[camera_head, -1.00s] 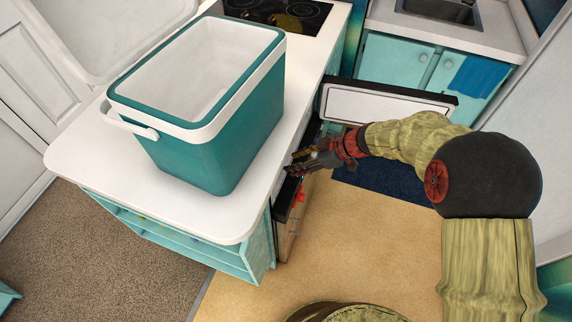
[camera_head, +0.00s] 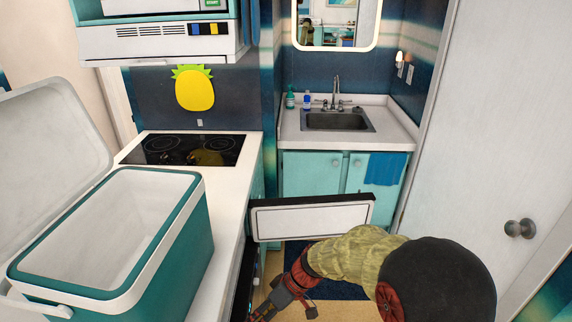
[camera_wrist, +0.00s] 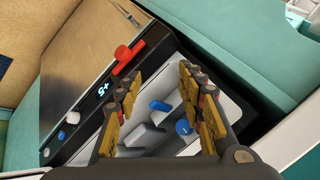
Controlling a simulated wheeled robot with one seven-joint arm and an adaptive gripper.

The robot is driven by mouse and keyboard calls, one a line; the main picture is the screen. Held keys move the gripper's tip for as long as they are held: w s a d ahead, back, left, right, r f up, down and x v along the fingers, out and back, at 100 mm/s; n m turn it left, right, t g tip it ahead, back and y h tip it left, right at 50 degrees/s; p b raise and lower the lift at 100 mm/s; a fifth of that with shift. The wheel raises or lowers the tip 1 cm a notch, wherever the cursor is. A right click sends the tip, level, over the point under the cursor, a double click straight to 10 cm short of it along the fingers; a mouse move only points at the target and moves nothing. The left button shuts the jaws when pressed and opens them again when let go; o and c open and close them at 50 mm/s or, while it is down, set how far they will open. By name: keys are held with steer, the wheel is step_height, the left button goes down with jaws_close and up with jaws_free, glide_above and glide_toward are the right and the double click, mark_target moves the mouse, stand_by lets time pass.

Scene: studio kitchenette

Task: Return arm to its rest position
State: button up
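My gripper (camera_wrist: 160,72) is open, its two yellow-padded fingers apart with nothing between them in the wrist view. In the head view my gripper (camera_head: 262,310) is low at the bottom edge, beside the counter's side and below the open white-panelled door (camera_head: 312,219). Its fingertips are partly cut off there. My arm reaches in from the lower right, bent.
A teal cooler (camera_head: 183,262) with its lid raised stands on the white counter (camera_head: 226,205). A red knob (camera_wrist: 127,56) and a "+5" display (camera_wrist: 103,91) sit on the compartment's front edge. A sink (camera_head: 338,121) is behind; a grey door (camera_head: 505,130) is at right.

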steer(key=s+d+r+m+t+h+p, duration=0.2)
steer(key=s+d+r, duration=0.3)
steer(key=d+r, duration=0.4)
steer(key=s+d+r+m+t+h+p, duration=0.2)
steer(key=d+r, duration=0.6)
steer(key=r, duration=0.5)
steer(key=s+d+r+m+t+h+p, duration=0.3)
steer(key=s+d+r+m, duration=0.3)
steer(key=r, duration=0.5)
steer(key=s+d, duration=0.2)
steer(key=d, duration=0.1)
steer(key=shift+s+d+t, duration=0.3)
steer(key=shift+d, duration=0.05)
steer(key=shift+w, duration=0.1)
steer(key=shift+c, duration=0.2)
steer(key=shift+a, duration=0.1)
steer(key=shift+c, duration=0.9)
